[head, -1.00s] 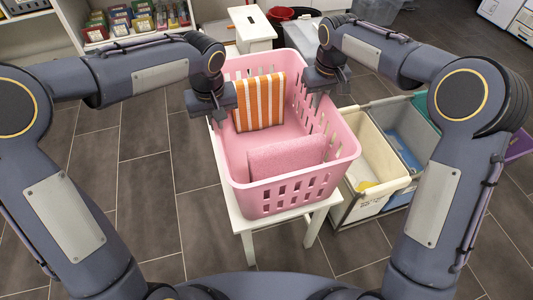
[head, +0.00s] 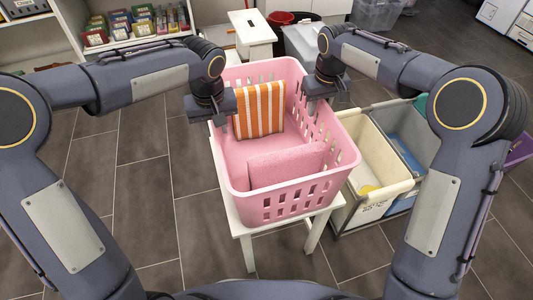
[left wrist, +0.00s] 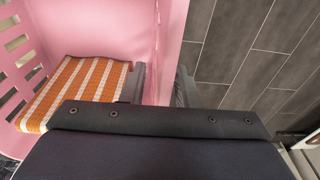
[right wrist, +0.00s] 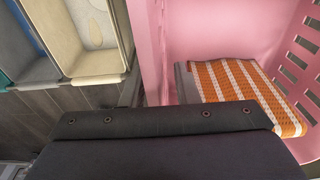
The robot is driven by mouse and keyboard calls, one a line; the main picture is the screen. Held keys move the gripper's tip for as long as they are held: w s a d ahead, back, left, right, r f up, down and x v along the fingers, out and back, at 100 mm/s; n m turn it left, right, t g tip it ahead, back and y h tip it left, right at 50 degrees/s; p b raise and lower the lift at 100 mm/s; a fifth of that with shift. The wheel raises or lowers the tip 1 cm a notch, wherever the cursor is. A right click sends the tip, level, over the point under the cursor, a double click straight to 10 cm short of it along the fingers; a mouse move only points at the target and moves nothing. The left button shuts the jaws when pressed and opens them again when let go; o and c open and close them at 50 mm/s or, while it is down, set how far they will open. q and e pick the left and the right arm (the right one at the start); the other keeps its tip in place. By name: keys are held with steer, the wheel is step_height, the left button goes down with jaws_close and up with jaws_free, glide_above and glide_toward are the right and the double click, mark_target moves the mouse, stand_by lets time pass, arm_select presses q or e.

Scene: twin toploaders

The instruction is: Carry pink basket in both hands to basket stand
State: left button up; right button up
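The pink basket (head: 290,202) is upright over a white stand (head: 240,226) in the middle of the head view. It looks set on the stand's top, though a tiny gap could be hidden. An orange-striped cloth (head: 259,108) and a pink cloth (head: 286,163) are inside. My left gripper (head: 222,128) is at its left rim, and my right gripper (head: 322,98) is at its right rim. In the left wrist view (left wrist: 162,88) and right wrist view (right wrist: 158,90), the fingers are on both sides of the basket wall and look closed on it.
A bin with cream and grey compartments (head: 374,205) stands close to the right of the stand. Another white stool (head: 252,31) and a grey box (head: 301,42) are behind. A shelf (head: 75,55) is at the back left. The floor (head: 150,190) at left is clear.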

arm_select(q)
steer(key=r, duration=0.3)
steer(key=s+r, duration=0.1)
steer(key=r, duration=0.7)
steer(key=shift+s+d, duration=0.15)
steer(key=shift+d, duration=0.1)
arm_select(e)
steer(key=shift+r, duration=0.1)
steer(key=r, duration=0.4)
steer(key=s+r, duration=0.1)
steer(key=r, duration=0.6)
steer(key=shift+s+d+r, duration=0.2)
steer(key=shift+d+r, duration=0.1)
steer(key=shift+r, duration=0.1)
